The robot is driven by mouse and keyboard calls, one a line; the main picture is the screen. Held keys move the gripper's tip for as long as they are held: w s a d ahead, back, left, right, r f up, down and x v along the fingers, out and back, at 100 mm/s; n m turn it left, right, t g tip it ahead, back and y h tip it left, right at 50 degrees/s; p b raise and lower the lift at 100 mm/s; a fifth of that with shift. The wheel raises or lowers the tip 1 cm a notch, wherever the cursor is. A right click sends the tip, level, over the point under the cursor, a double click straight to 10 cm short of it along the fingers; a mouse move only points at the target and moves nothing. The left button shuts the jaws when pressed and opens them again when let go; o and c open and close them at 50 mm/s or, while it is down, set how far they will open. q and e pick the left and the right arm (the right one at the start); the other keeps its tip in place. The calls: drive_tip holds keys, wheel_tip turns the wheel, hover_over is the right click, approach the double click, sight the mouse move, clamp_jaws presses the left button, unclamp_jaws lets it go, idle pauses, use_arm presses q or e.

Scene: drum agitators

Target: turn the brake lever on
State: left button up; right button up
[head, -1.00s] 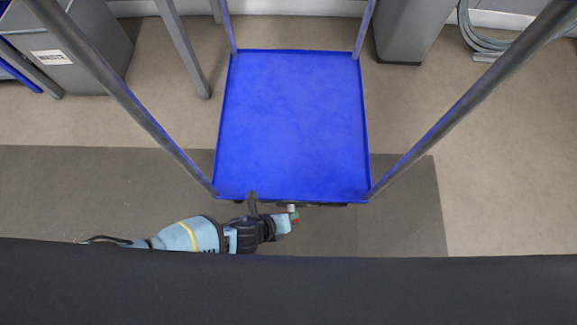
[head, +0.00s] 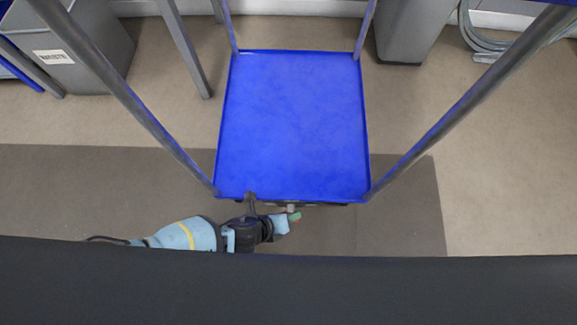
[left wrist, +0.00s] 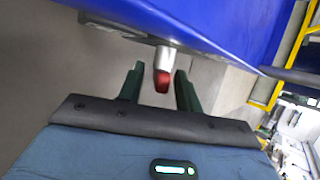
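The brake lever (left wrist: 163,68) shows in the left wrist view as a short white stem with a red tip, under the edge of the blue cart (head: 292,130). My left gripper (left wrist: 160,90) is open, with one green finger on each side of the lever's red tip. Gaps show between the fingers and the lever. My right gripper is in neither view.
Grey posts (head: 125,98) rise from the cart's corners, and a dark bar crosses the bottom of the head view. A grey bin (head: 85,50) stands at the back left and another grey bin (head: 405,30) at the back right. The floor right of the cart is clear.

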use_arm(q)
drive_tip(key=p+v, duration=0.4)
drive_tip(key=v, duration=0.3)
